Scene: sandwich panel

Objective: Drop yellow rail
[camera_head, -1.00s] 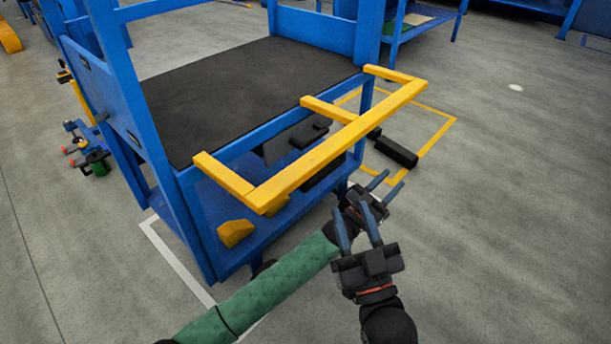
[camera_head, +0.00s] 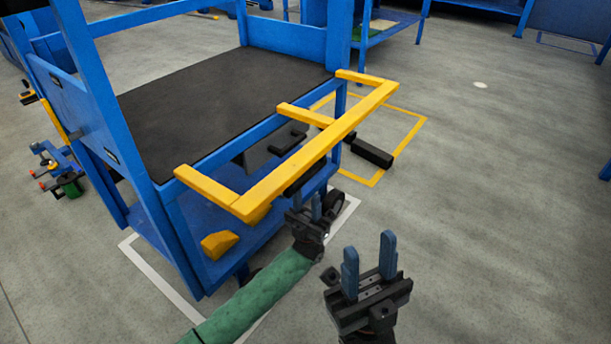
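The yellow rail (camera_head: 322,147) is a long bar with short cross arms. It juts out level from the front edge of the blue cart (camera_head: 240,140), around the height of its black top. My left gripper (camera_head: 308,203), on the green-sleeved arm, is just below and in front of the rail's middle, fingers pointing up. Its fingers look apart with nothing between them; I see no contact with the rail. My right gripper (camera_head: 370,260) is open and empty, fingers up, lower right of the rail and clear of it.
A yellow block (camera_head: 219,244) and dark items lie on the cart's lower shelf. A black bar (camera_head: 371,152) shows by the yellow floor outline (camera_head: 412,137). A wheel (camera_head: 333,203) is at the cart's corner. The grey floor at right is free.

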